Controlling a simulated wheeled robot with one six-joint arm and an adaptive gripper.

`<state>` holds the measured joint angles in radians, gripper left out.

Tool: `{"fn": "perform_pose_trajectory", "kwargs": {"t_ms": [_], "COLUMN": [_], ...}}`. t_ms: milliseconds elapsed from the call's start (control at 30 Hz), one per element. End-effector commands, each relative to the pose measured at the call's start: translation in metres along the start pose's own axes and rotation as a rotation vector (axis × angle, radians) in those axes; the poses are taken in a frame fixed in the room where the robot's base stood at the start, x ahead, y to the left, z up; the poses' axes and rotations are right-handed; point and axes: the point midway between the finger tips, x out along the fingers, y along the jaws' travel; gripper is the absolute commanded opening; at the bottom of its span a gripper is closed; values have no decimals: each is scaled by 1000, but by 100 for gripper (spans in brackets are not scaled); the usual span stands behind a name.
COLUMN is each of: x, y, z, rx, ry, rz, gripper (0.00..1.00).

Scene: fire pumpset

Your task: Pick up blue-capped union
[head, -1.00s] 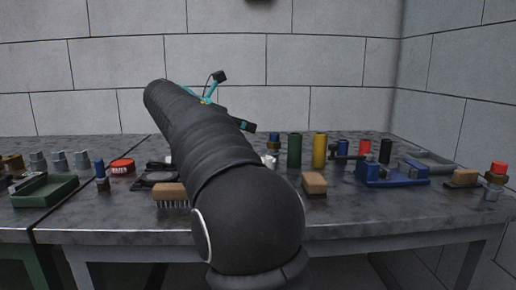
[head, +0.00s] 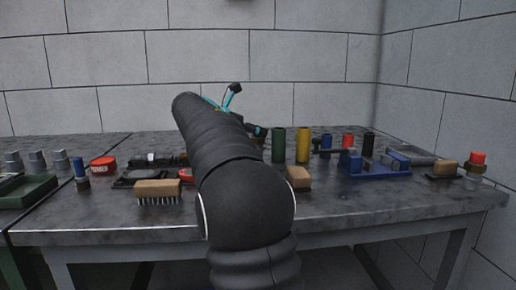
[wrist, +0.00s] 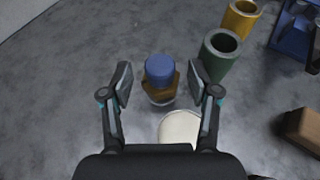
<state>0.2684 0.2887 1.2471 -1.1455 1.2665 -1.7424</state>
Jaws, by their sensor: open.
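The blue-capped union (wrist: 160,70) stands upright on the table in the wrist view, with a blue cap over a brown hex collar and a silvery base. My gripper (wrist: 160,80) is open, one finger on either side of the union, and gaps show between each finger and it. I cannot tell how high the fingertips are above the table. In the head view my own arm mostly hides the union and the gripper.
A green cylinder (wrist: 221,50) stands close to the right finger, with a yellow one (wrist: 239,20) behind. A pale round object (wrist: 180,128) lies just in front of the union. A wooden brush (wrist: 302,128) and blue vise (head: 375,166) are to the right. Table left of the gripper is clear.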

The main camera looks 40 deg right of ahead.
Motion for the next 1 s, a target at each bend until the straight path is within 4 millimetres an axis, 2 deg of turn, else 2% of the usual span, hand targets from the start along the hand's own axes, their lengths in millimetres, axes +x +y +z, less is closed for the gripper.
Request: {"fn": "perform_pose_trajectory", "kwargs": {"t_ms": [133, 367, 400, 633, 1000], "x": [20, 23, 23, 23, 22], "y": [-1, 0, 0, 0, 0], "z": [0, 0, 0, 0, 0], "rx": [1, 1, 1, 1, 0], "ry": [0, 0, 0, 0, 1], "rz": [-1, 2, 2, 1, 1], "gripper": [61, 61, 58, 1, 0]}}
